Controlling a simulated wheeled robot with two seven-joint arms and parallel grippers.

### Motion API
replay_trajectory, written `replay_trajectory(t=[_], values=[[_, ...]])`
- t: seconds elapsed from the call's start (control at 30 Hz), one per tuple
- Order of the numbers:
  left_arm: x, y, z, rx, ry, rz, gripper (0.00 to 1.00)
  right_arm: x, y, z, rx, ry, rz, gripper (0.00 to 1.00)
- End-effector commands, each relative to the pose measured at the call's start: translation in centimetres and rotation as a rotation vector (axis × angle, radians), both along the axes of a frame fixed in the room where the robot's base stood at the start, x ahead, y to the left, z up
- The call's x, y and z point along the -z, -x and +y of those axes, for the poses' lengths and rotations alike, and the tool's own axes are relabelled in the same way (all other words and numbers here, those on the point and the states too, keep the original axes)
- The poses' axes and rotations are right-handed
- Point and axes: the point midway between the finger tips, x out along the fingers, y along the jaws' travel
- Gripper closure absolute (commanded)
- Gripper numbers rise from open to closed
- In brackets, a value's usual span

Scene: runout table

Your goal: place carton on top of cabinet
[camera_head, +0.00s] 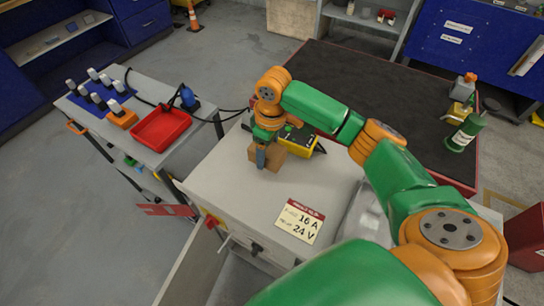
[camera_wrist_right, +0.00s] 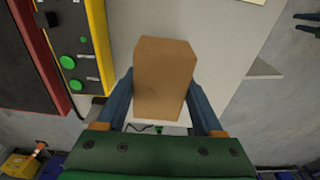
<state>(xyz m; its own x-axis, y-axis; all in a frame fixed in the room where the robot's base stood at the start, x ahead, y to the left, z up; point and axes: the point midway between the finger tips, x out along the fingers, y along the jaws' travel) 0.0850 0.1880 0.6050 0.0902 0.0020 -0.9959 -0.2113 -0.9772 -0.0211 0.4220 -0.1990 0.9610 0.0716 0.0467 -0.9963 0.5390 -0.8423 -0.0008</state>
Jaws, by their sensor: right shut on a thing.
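A small brown carton (camera_head: 274,157) is at the far end of the light grey cabinet top (camera_head: 235,190). My right gripper (camera_head: 263,157) comes down over it and is shut on it. In the right wrist view the carton (camera_wrist_right: 164,75) sits between the two blue fingers, one on each side. The carton is over or on the cabinet top; whether its underside touches cannot be told. The gripper hides part of it in the head view. My left gripper is not in view.
A yellow and black device with green buttons (camera_head: 301,142) is right beside the carton. A label plate (camera_head: 299,221) lies on the cabinet's near part. A dark-topped table (camera_head: 370,85) stands behind. A cart with a red tray (camera_head: 160,129) is at left. The cabinet's middle is clear.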

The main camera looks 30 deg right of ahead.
Motion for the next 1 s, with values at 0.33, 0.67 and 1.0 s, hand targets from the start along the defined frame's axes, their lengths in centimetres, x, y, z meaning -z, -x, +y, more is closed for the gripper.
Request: replay_trajectory(t=[0.33, 0.67, 1.0], values=[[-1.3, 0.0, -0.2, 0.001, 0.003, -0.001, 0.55, 4.5, 0.3, -1.3, 0.001, 0.001, 0.000, 0.98], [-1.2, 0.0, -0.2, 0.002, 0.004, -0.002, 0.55, 4.8, 0.2, -1.2, 0.000, 0.000, -0.001, 0.20], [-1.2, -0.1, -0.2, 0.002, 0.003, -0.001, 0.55, 4.7, 0.2, -1.2, 0.000, 0.000, -0.001, 0.01]])
